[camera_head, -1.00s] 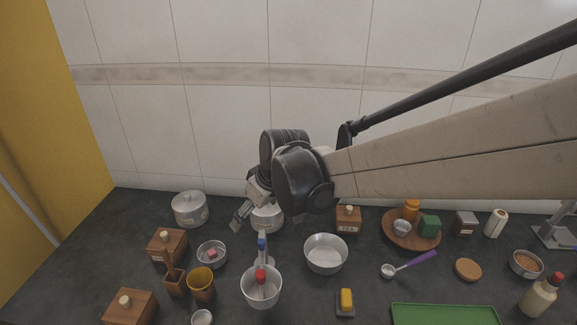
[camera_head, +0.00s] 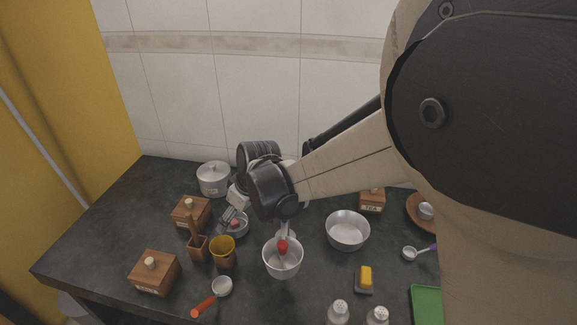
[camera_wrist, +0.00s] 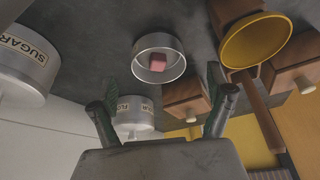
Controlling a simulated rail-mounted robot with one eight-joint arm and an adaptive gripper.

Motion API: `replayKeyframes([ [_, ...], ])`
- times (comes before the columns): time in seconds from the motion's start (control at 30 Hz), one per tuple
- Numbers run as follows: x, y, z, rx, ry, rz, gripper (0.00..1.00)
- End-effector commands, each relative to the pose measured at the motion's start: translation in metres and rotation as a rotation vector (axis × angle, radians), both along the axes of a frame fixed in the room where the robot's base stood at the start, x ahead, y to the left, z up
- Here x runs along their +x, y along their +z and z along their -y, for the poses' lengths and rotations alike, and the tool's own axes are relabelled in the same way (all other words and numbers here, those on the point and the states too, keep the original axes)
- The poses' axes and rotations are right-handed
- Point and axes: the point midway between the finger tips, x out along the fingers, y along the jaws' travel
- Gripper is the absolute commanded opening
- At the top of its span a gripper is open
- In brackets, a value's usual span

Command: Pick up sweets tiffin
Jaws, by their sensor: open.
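A small round steel tin (camera_head: 241,232) with a pink block inside sits on the dark counter, open at the top; it looks like the sweets tiffin. My gripper (camera_head: 229,219) partly covers it in the head view. In the wrist view the tin (camera_wrist: 178,72) and its pink block (camera_wrist: 157,62) show beyond my gripper (camera_wrist: 161,86). The two fingers are spread apart with nothing between them. The tin lies ahead of the fingertips, roughly centred, and appears apart from them.
A yellow cup (camera_wrist: 255,42) and wooden boxes (camera_head: 190,213) stand close by the tin. Lidded steel canisters marked SUGAR (camera_wrist: 22,65) and FLOUR (camera_wrist: 134,118) stand near the gripper. A steel bowl with a red-tipped thing (camera_head: 283,262) is to the right.

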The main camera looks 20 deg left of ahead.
Motion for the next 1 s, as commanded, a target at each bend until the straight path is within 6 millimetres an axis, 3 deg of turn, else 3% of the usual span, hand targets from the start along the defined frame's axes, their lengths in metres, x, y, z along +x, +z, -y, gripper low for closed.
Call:
replayKeyframes([
  [0.43, 0.007, -0.042, -0.019, 0.000, -0.001, 0.001, 0.85],
  [0.77, 0.007, -0.047, -0.021, 0.000, -0.001, 0.001, 0.85],
  [1.0, 0.007, -0.047, -0.021, 0.000, -0.001, 0.001, 0.55],
])
